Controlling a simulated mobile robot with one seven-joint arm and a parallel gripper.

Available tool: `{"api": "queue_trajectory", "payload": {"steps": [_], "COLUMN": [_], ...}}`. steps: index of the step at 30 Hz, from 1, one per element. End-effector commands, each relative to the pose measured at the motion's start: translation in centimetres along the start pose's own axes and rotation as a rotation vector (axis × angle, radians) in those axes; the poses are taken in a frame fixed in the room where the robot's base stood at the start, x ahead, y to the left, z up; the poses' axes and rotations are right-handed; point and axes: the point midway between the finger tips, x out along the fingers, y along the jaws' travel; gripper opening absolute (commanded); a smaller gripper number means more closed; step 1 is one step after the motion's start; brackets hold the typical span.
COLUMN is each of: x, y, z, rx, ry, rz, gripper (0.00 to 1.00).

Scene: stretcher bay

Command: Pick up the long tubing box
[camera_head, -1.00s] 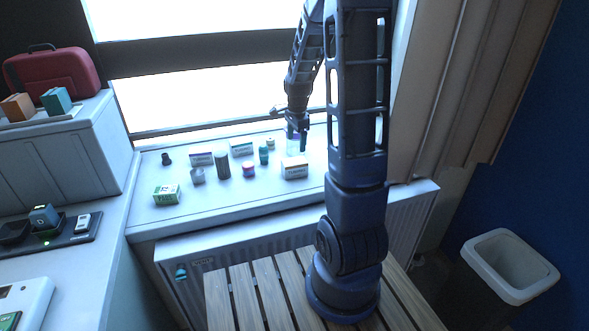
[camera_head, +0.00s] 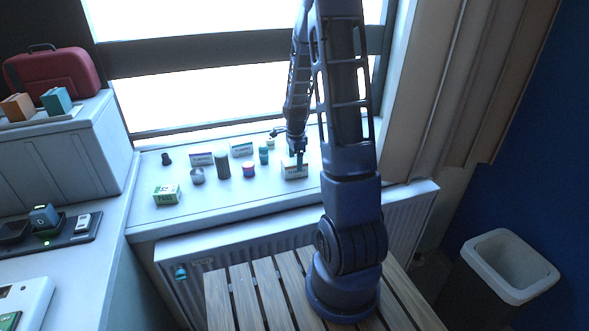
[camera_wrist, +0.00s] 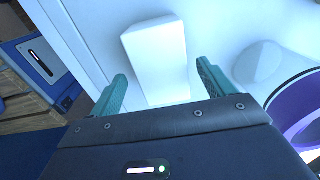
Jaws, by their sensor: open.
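A white box with a dark label (camera_head: 292,173) lies on the windowsill at the right of the small items. Its label is too small to read, so I cannot confirm it is the long tubing box. My gripper (camera_head: 298,161) is directly over this box and partly covers it. In the wrist view a long white box (camera_wrist: 157,62) lies between and beyond the two teal fingertips of my gripper (camera_wrist: 161,71). The jaws are open and empty, one finger toward each long side. Contact with the box cannot be seen.
Two similar labelled white boxes, one left (camera_head: 201,159) and one behind (camera_head: 241,150), share the sill (camera_head: 225,202). A dark grey cylinder (camera_head: 222,165), a red-and-blue jar (camera_head: 248,170) and a green box (camera_head: 167,194) stand left.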

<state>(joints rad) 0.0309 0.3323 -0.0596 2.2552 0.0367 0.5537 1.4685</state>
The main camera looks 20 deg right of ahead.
Motion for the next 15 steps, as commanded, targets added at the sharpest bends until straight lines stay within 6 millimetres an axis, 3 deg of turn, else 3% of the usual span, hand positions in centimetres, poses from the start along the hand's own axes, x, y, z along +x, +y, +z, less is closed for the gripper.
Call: {"api": "queue_trajectory", "payload": {"steps": [6, 15], "x": [2.9, 4.1], "y": [-0.2, -0.2], "z": [0.3, 0.3], "rx": [0.000, 0.000], "ry": [0.000, 0.000], "rz": [0.004, 0.001], "gripper": [0.82, 0.82]}}
